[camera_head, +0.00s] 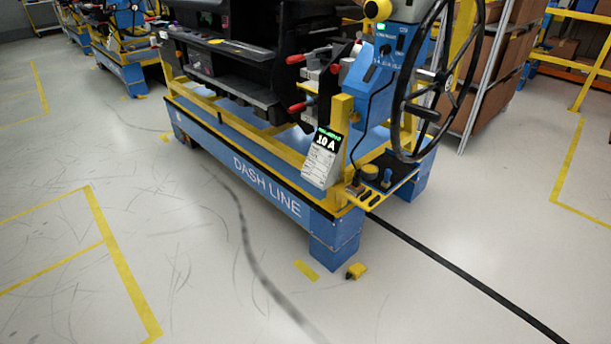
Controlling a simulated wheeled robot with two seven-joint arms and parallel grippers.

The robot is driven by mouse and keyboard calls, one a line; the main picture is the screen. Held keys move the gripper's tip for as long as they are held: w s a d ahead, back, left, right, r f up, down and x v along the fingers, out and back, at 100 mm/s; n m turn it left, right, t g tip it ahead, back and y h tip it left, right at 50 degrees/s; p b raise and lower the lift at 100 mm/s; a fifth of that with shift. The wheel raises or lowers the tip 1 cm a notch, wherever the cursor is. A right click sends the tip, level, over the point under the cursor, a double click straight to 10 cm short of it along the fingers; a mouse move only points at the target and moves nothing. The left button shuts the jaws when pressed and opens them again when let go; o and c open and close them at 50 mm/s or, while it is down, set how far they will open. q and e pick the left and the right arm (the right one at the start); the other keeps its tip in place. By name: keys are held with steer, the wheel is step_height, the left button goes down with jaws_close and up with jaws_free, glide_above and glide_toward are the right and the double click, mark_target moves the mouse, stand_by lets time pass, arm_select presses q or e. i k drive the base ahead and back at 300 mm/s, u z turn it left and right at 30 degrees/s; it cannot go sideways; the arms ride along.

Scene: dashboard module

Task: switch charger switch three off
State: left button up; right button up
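A blue box (374,84) stands on the near right end of the dash line cart, left of a steering wheel. Neither of my grippers is in view.
The blue and yellow cart (262,188) bears a black dashboard module (232,65), red-handled clamps and a black steering wheel (398,100). A "10 A" sign (322,158) leans at its corner. A black cable (465,274) crosses the floor.

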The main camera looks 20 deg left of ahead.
mark_target(401, 38)
steer(key=z, duration=0.35)
steer(key=i, duration=0.8)
steer(key=z, duration=0.5)
